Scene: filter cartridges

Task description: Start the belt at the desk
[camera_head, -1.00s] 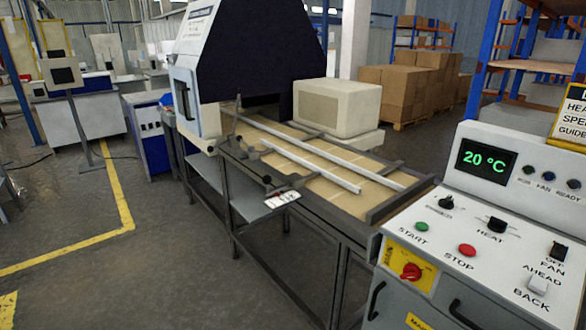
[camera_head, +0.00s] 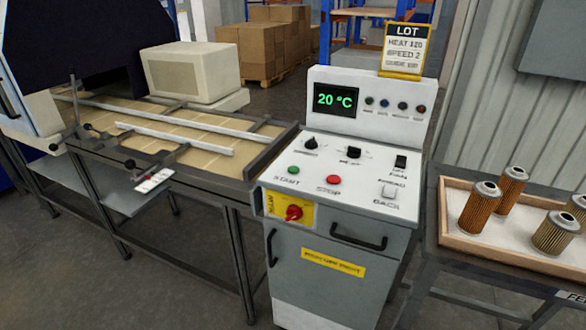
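The control desk (camera_head: 335,265) stands right of centre, a grey cabinet with a sloped white panel. On the panel are a green START button (camera_head: 293,170) and a red STOP button (camera_head: 333,180). A red rotary switch (camera_head: 293,213) sits on a yellow plate on the front. Above are a knob (camera_head: 311,143), a HEAT control (camera_head: 353,152), a FAN switch (camera_head: 400,162) and a white AHEAD/BACK switch (camera_head: 391,190). The display (camera_head: 335,99) reads 20 °C. The belt (camera_head: 200,136) lies left of the desk, with white guide rails along it. My gripper is not in view.
A lot card (camera_head: 404,47) on the desk reads HEAT 120, SPEED 2; its last line is unclear. A wooden-rimmed tray (camera_head: 450,243) with several filter cartridges (camera_head: 479,207) stands at right. Cardboard boxes (camera_head: 265,45) are behind. Floor (camera_head: 100,290) at front left is clear.

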